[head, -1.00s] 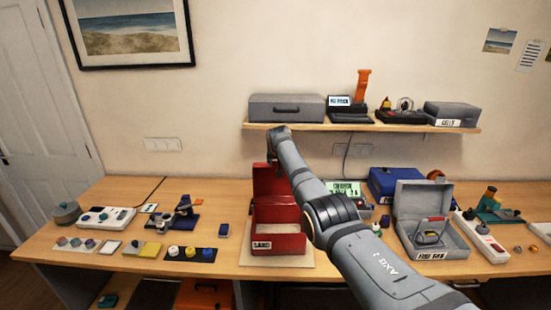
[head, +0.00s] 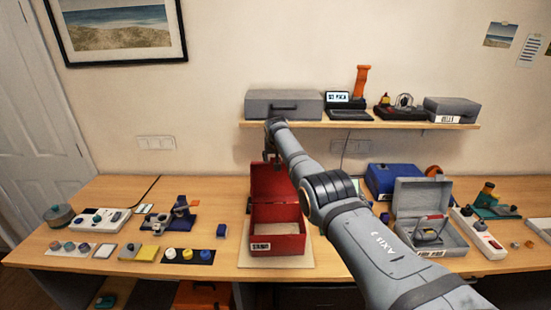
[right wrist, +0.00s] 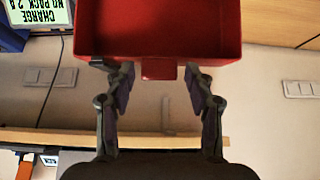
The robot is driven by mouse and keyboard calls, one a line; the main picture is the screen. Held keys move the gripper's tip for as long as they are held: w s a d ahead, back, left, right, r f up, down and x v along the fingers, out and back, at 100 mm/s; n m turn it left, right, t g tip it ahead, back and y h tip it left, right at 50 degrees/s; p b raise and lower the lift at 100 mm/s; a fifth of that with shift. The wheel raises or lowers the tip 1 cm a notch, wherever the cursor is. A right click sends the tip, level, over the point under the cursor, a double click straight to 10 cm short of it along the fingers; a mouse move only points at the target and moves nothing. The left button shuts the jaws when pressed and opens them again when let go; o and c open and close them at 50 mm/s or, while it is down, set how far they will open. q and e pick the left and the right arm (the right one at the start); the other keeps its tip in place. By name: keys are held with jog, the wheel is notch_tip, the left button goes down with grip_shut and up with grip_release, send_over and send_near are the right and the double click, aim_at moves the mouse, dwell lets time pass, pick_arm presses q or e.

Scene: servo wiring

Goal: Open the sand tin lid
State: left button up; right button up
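The red sand tin (head: 275,243) stands on a pale mat on the desk, labelled on its front. Its red lid (head: 271,182) stands raised at the back, and the tin's inside shows. My right gripper (head: 271,160) is at the lid's top edge, partly hidden by my own arm in the head view. The upside-down right wrist view shows the red lid (right wrist: 158,30) with a small tab (right wrist: 158,69). The right gripper's fingers (right wrist: 156,80) are spread on either side of the tab, with gaps showing. My left gripper is in neither view.
A shelf (head: 360,124) with a grey case (head: 284,104) runs above the tin. An open grey box (head: 430,240) and a blue case (head: 395,180) stand to the right. Small parts on pads (head: 187,256) lie to the left. My right arm crosses the desk's right half.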

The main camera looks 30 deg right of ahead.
jog(key=shift+o, duration=0.3)
jog(key=v, duration=1.2)
jog(key=shift+a, duration=0.1)
